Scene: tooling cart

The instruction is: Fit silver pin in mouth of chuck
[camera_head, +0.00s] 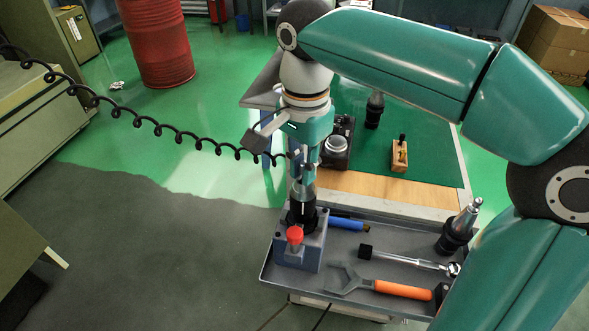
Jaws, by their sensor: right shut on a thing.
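My right gripper (302,174) comes down from above, pointing straight down over the cart's left part. It is shut on the silver pin (303,190), a short upright shiny piece that shows below the fingers. Directly under it is the black chuck (302,214), upright in a blue-grey holding block (312,252) with a red knob (295,235) in front. The pin's lower end lines up with the chuck's top; I cannot tell whether it is inside the mouth or just above it. My left gripper is not in view.
The grey cart tray (339,262) also holds a blue-handled tool (347,224), a ratchet (408,259), an orange-handled wrench (402,290) and a silver-tipped toolholder (462,224). Behind is a green-matted bench (430,165) with a small wooden block (399,156). A coiled black cable (160,129) hangs at left.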

